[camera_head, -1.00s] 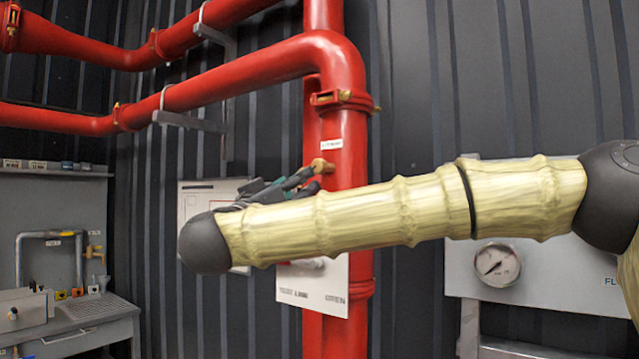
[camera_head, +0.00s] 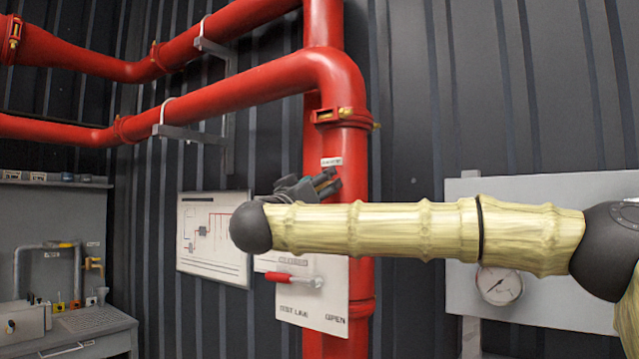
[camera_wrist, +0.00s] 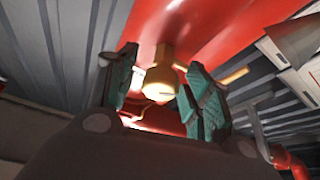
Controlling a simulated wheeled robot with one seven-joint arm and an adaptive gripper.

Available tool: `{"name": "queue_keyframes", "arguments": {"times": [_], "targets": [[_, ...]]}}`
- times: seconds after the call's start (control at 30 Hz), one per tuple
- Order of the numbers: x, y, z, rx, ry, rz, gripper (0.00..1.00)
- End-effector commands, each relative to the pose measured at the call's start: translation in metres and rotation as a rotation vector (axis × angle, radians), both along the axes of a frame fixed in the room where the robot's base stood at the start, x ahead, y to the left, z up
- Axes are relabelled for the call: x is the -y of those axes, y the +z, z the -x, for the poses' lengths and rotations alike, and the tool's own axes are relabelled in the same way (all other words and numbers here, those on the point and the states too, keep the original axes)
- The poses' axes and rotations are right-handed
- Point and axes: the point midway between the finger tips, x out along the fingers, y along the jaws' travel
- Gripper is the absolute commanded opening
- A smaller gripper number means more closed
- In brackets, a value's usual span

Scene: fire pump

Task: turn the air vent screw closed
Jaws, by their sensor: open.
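The brass air vent screw (camera_wrist: 160,82) sticks out from the red pipe in the wrist view, with thin brass arms to either side. My gripper (camera_wrist: 161,68) is open, with its teal-padded fingers on either side of the brass piece. Gaps show between the pads and the brass, so it does not look gripped. In the head view my gripper (camera_head: 326,181) is at the upright red pipe (camera_head: 345,140), below a small white label. A bit of brass (camera_head: 322,183) shows between the dark fingers there; the rest is hidden by the gripper.
Below my forearm, a red-handled lever (camera_head: 292,279) sits on a white plate (camera_head: 335,300) marked OPEN. A diagram board (camera_head: 212,245) hangs to the left. A pressure gauge (camera_head: 498,284) is on a pale panel to the right. A grey bench (camera_head: 90,325) stands at lower left.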

Motion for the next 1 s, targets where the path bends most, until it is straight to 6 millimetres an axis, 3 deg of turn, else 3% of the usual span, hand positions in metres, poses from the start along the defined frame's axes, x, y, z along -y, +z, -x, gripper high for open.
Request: {"name": "queue_keyframes", "arguments": {"times": [0.27, 0.53, 1.0], "targets": [[0.0005, 0.0005, -0.0011, 0.001, 0.000, 0.001, 0.51], [0.0004, 0.0004, -0.0009, 0.001, 0.000, 0.001, 0.05], [0.0003, 0.0021, 0.0000, 0.028, -0.001, -0.033, 0.04]]}}
